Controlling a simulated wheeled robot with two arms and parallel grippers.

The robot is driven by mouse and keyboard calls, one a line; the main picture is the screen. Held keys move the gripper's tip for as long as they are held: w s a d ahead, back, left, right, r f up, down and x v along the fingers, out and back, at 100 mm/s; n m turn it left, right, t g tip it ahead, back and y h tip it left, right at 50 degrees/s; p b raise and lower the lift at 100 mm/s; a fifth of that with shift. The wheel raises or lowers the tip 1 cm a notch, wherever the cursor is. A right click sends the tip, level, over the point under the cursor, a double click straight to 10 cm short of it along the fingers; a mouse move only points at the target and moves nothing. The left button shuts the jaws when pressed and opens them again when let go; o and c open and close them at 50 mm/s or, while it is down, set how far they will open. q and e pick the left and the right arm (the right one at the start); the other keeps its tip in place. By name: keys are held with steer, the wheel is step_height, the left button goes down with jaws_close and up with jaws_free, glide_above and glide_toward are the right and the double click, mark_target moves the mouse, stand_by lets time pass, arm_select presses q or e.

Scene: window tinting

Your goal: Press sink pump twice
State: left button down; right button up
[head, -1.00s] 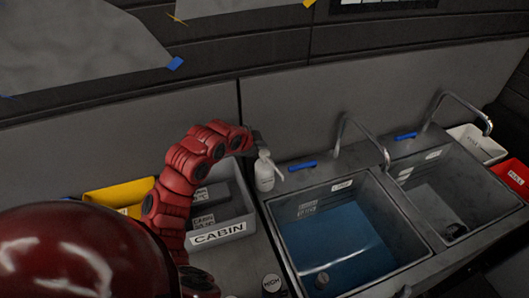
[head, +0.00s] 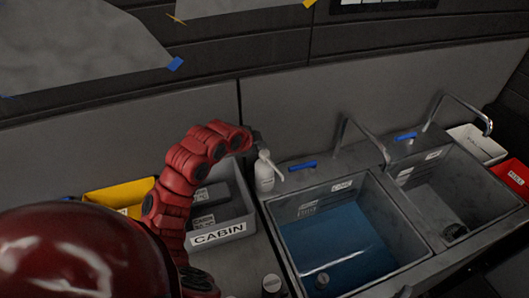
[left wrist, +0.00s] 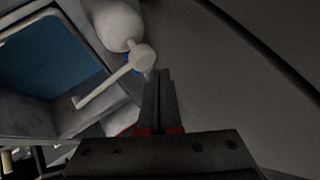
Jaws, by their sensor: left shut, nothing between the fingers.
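The sink pump is a white bottle (head: 265,173) with a pump head and spout, upright at the back left corner of the water-filled sink (head: 335,247). In the left wrist view the pump head (left wrist: 142,57) and its long spout show from above, with the bottle body partly cut off by the top edge. My left gripper (head: 257,137) is shut and empty, just above and behind the pump head. In the left wrist view its fingertips (left wrist: 160,75) are right beside the pump head; I cannot tell if they touch. My right gripper is not in view.
A grey bin labelled CABIN (head: 222,232) and a yellow bin (head: 120,195) stand left of the pump. A second sink (head: 445,195) lies to the right, with curved taps behind. White and red bins (head: 510,174) are at the far right. A grey wall stands close behind.

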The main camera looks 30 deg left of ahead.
arm_select(q)
steer(key=shift+f, duration=0.15)
stand_by(0.4)
steer(key=shift+f+b, duration=0.25)
steer(key=shift+b, duration=0.2)
steer(key=shift+s+f+b, duration=0.1)
steer(key=shift+f+b, duration=0.6)
steer(key=shift+f, duration=0.35)
stand_by(0.7)
steer(key=shift+r, duration=0.1)
steer(key=shift+r+p, duration=0.5)
steer(key=shift+r, duration=0.8)
steer(key=shift+r+p, duration=0.3)
steer(key=shift+r, duration=0.55)
steer(key=shift+r+p, duration=0.4)
steer(key=shift+r, duration=1.35)
